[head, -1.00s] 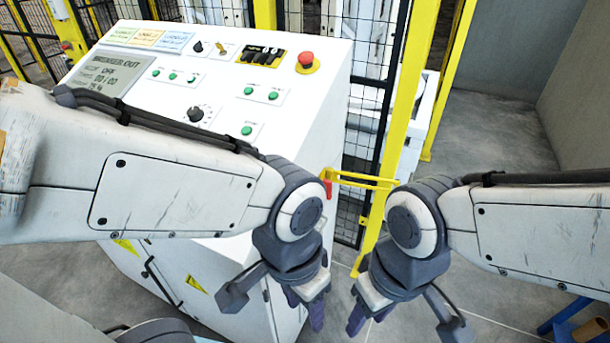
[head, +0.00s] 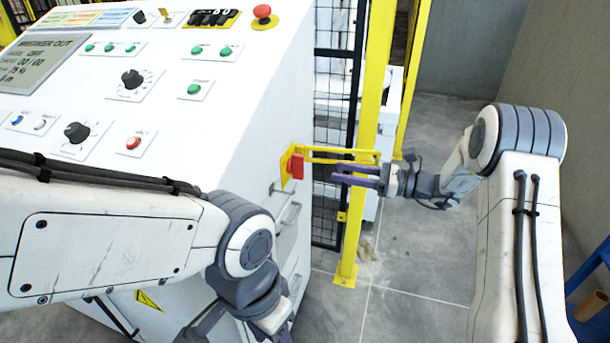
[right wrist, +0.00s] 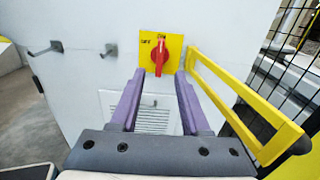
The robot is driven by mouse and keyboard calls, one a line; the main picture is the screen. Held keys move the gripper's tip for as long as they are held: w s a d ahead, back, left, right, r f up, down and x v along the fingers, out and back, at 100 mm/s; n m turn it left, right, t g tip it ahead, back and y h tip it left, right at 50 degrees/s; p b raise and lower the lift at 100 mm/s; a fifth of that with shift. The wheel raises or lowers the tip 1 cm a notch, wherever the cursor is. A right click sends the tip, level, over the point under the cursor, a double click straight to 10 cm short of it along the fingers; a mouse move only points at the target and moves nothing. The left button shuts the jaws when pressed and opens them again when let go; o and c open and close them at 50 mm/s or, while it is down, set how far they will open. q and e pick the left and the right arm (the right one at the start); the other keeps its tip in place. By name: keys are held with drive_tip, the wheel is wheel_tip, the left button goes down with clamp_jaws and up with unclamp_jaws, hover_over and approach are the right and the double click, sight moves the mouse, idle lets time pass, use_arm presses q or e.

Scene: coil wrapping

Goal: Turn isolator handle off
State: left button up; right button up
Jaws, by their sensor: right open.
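The isolator is a yellow plate (right wrist: 146,50) with a red handle (right wrist: 160,56) on the cabinet's side. The handle stands upright in the right wrist view, in line with the ON label at the top; an OFF label is at the left. In the head view the red handle (head: 296,167) shows side-on. My right gripper (head: 338,174) is open, its purple fingers pointing at the isolator with a gap in between. In the right wrist view its fingers lie on either side of the handle, below it.
A yellow bracket (right wrist: 240,100) juts from beside the isolator, close to my right fingers. A yellow post (head: 368,130) and black mesh fence stand behind. The white control cabinet (head: 240,120) fills the left.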

sight(296, 167)
drive_tip(key=x, duration=1)
drive_tip(key=shift+a, duration=0.1)
clamp_jaws()
